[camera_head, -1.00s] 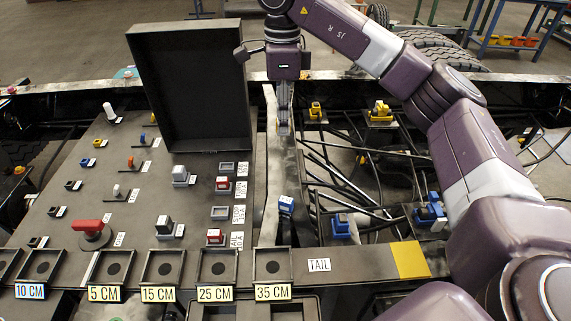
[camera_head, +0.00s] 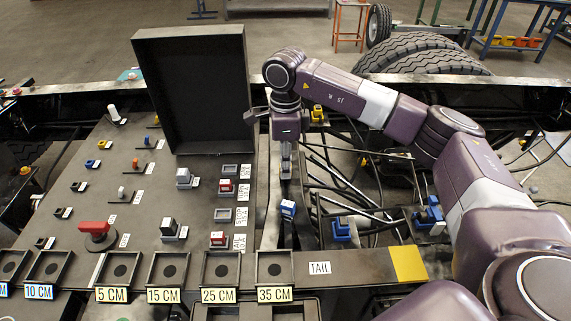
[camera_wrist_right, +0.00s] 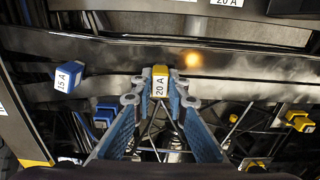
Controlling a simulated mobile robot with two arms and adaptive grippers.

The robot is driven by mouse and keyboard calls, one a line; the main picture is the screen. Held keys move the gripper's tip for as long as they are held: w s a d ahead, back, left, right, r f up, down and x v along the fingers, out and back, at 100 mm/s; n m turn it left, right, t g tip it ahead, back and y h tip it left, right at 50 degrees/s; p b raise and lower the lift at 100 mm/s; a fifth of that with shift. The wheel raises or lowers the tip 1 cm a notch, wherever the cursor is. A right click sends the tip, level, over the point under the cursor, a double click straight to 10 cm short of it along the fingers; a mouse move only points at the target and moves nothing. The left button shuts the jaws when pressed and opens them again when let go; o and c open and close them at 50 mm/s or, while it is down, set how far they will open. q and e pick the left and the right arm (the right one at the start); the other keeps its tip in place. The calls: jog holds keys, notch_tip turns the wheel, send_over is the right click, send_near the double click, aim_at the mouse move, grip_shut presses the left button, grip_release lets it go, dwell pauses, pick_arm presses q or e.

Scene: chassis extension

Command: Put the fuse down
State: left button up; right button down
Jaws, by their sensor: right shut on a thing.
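My right gripper (camera_head: 286,176) hangs pointing down over the frame rail, at the right edge of the sloped panel. In the right wrist view its two blue-padded fingers (camera_wrist_right: 160,95) are shut on a yellow-topped fuse (camera_wrist_right: 160,70) labelled 20 A. The fuse is hard to make out in the head view. A blue fuse (camera_head: 288,208) labelled 15 A (camera_wrist_right: 67,77) lies tilted on the rail, apart from and nearer than the gripper. I cannot tell whether the held fuse touches the rail. My left gripper is not in view.
The sloped panel (camera_head: 120,190) carries switches and sockets, with an open black lid (camera_head: 195,90) at its back. Cables and yellow and blue connectors (camera_head: 341,230) lie right of the rail. Labelled square trays (camera_head: 275,267) line the front.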

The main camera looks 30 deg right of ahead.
jog(key=shift+f, duration=0.15)
jog(key=c, duration=1.9)
grip_release()
jog(key=shift+r, duration=0.2)
notch_tip(320, 180, up, 12)
jog(key=b, duration=0.2)
jog(key=shift+r, duration=0.1)
